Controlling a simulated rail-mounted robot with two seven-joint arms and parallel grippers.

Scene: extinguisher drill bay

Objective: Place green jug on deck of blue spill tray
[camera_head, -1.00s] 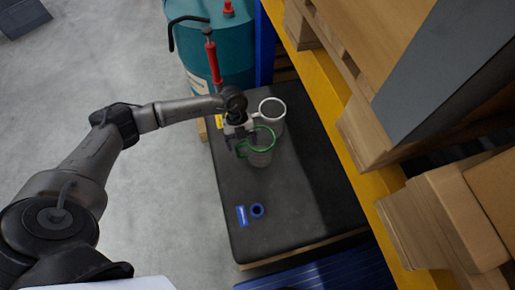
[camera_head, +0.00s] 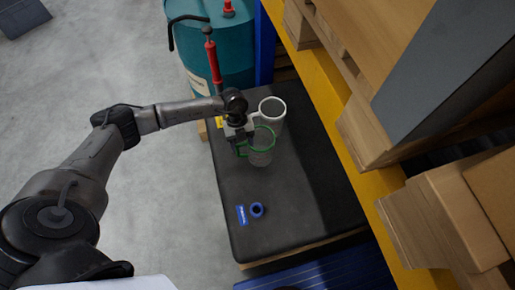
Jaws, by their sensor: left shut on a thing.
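The green jug (camera_head: 262,157) is a clear jug with a green rim and handle, over the black-topped platform near its middle. My left gripper (camera_head: 240,146) is shut on the jug at its handle side, on the left of the rim. I cannot tell whether the jug's base touches the black surface. The blue spill tray (camera_head: 315,278) shows at the bottom edge as a ribbed blue deck, partly cut off by the frame. My right gripper is not in view.
A white-rimmed jug (camera_head: 272,108) stands just behind the green one. A blue ring-shaped item (camera_head: 257,210) and a blue label (camera_head: 241,215) are on the black platform (camera_head: 300,220). A teal drum (camera_head: 225,60) stands behind; a yellow rack beam (camera_head: 345,150) and boxes border the right.

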